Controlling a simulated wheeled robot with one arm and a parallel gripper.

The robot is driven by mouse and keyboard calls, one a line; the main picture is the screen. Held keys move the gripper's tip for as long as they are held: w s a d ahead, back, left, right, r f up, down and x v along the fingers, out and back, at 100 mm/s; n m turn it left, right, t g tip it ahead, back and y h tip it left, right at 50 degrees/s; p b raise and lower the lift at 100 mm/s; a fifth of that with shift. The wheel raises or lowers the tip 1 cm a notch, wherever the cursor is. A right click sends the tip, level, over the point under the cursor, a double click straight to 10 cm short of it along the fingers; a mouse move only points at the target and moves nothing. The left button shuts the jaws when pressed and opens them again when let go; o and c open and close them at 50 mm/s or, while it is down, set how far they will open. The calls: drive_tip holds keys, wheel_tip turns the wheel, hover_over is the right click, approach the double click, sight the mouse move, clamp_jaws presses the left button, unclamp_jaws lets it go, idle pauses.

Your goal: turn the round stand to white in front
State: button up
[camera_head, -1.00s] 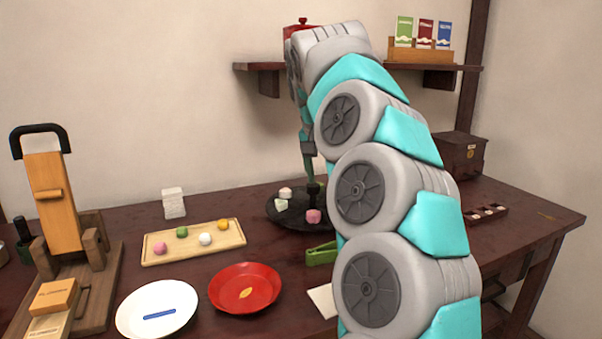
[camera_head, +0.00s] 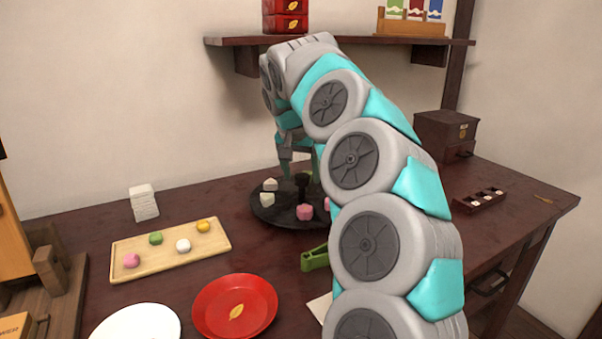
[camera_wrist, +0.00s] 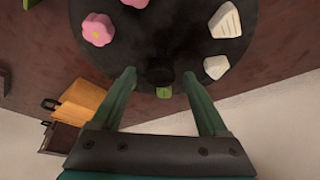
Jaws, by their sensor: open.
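The round stand (camera_head: 270,216) is a dark disc on the table with a dark knob (camera_head: 301,181) at its centre. It carries two white sweets (camera_head: 266,199) on its left, pink ones (camera_head: 305,212) at its front and right, and green at the back. The wrist view shows the disc (camera_wrist: 188,28), a pink flower (camera_wrist: 98,29), a white fan shape (camera_wrist: 226,22), another white piece (camera_wrist: 216,67) and a green piece (camera_wrist: 164,92). Contact cannot be told. My arm hides the stand's right edge.
A wooden tray (camera_head: 190,262) with several sweets lies left of the stand. A red plate (camera_head: 208,302) and a white plate (camera_head: 137,323) are in front. A green clip-like object (camera_head: 315,258) lies close to the stand's front. A shelf (camera_head: 222,42) hangs above.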

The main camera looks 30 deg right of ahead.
drive_tip(key=shift+w+f, duration=0.1)
drive_tip(key=shift+f, duration=0.25)
drive_tip(key=shift+c, duration=0.4)
clamp_jaws()
idle(0.9)
